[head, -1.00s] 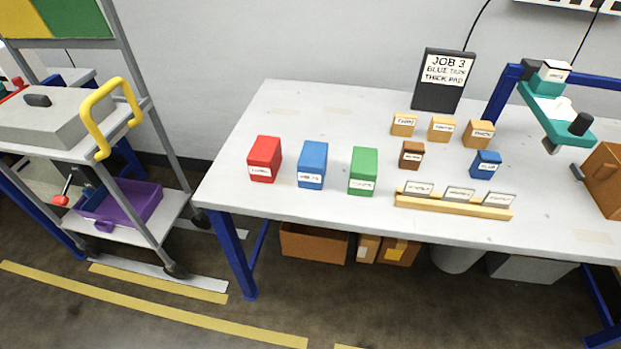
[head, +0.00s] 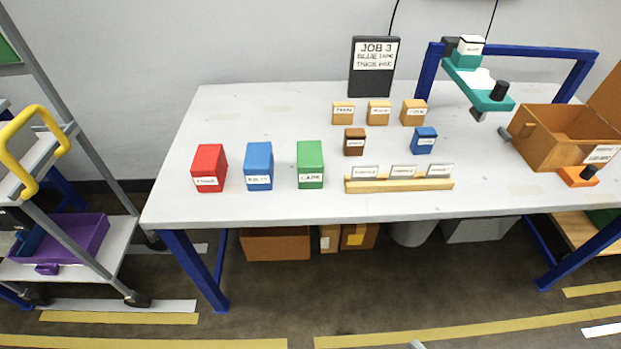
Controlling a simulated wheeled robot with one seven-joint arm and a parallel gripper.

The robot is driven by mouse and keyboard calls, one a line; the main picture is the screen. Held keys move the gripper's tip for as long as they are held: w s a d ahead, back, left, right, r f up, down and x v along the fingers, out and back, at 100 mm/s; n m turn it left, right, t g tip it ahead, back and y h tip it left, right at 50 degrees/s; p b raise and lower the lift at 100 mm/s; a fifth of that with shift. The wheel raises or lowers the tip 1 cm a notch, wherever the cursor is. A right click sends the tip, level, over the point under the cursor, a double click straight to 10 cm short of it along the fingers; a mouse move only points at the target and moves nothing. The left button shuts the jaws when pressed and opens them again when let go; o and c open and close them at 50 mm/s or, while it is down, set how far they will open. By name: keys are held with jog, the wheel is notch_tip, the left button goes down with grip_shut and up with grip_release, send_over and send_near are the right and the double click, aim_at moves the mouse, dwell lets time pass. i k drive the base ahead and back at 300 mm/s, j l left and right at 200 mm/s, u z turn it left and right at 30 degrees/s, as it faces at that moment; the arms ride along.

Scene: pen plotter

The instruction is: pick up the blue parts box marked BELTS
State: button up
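The blue parts box (head: 258,165) stands upright on the white table (head: 250,110), near its left front. Its white front label is small and looks like BELTS. A red box (head: 209,167) stands to its left and a green box (head: 310,164) to its right, each with a gap between. A smaller blue block (head: 424,140) sits farther right on the table.
A wooden card holder (head: 398,185) lies near the front edge. Small tan boxes (head: 378,112), a brown block (head: 354,142), a black sign (head: 372,67), a teal device (head: 478,85) and an open brown box (head: 565,138) stand behind or right. A cart (head: 75,230) is left.

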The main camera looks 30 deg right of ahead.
aim_at(258, 167)
jog(key=i+j+z, duration=0.35)
jog(key=j, duration=0.4)
jog(key=j+z, duration=0.3)
jog(key=j, duration=0.45)
jog(key=j+z, duration=0.35)
jog(key=j, duration=0.5)
